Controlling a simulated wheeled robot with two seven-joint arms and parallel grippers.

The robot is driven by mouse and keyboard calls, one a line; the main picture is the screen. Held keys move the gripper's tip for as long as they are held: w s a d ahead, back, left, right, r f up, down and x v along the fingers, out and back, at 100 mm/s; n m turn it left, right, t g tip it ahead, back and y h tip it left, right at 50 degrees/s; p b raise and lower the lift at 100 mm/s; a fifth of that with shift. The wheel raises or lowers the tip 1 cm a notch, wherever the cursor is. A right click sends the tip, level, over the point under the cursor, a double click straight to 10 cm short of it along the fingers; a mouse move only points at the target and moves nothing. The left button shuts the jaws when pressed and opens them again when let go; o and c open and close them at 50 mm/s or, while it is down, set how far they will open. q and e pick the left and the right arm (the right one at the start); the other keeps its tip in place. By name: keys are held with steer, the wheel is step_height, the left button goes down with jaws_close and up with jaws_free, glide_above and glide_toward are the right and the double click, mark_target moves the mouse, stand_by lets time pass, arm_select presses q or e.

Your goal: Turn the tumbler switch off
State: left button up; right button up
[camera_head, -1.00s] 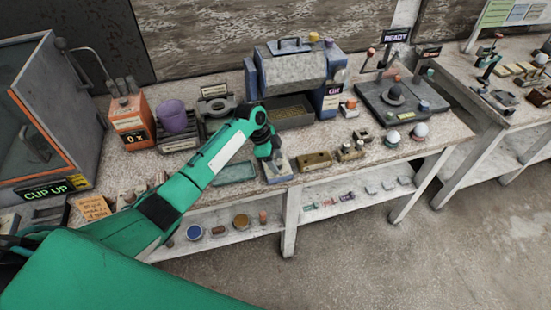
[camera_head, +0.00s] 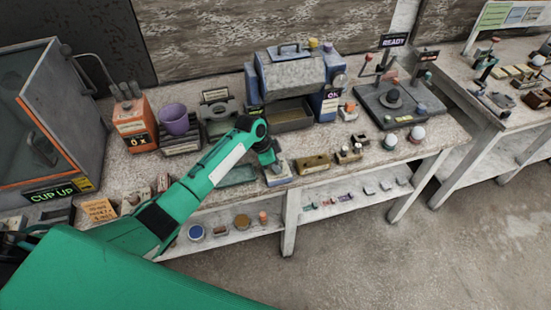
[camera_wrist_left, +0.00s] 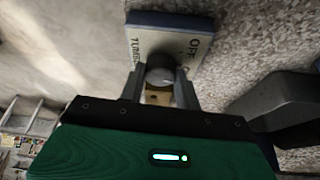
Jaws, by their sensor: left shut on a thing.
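The tumbler switch is a small pale box with a blue-grey rim (camera_wrist_left: 150,32) in the left wrist view, lettered "OFF" at one end and with a partly covered word beginning "TUM". Its round dark grey knob (camera_wrist_left: 160,68) sits between the fingers of my left gripper (camera_wrist_left: 160,88), which is shut on it. In the head view the switch box (camera_head: 279,178) is at the bench's front edge, with my left gripper (camera_head: 274,164) over it, partly hiding it. The blue-grey tumbler machine (camera_head: 292,73) stands behind. My right gripper is not in view.
A green tray (camera_head: 236,176) lies left of the switch and a tan block (camera_head: 313,164) right of it. A dark panel (camera_head: 395,105) with knobs is at right.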

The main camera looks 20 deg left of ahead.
arm_select(q)
steer(key=n+p, duration=0.1)
steer(key=n, duration=0.1)
steer(key=n+t+y+p, duration=0.1)
steer(key=n+p, duration=0.3)
steer(key=shift+s+d+r+t+y, duration=0.1)
steer(key=shift+d+r+t+y, duration=0.05)
steer(key=shift+r+t+y, duration=0.2)
steer(key=shift+f+n+t+y+p, duration=0.15)
steer(key=shift+n+y+p, duration=0.2)
steer(key=shift+n+p, duration=0.55)
steer(key=shift+f+n+t+y+p, duration=0.1)
steer(key=shift+n+y+p, duration=0.35)
steer(key=shift+n, duration=0.65)
steer(key=o, duration=1)
steer(key=shift+b+v, duration=1.6)
steer(key=shift+v, duration=5.3)
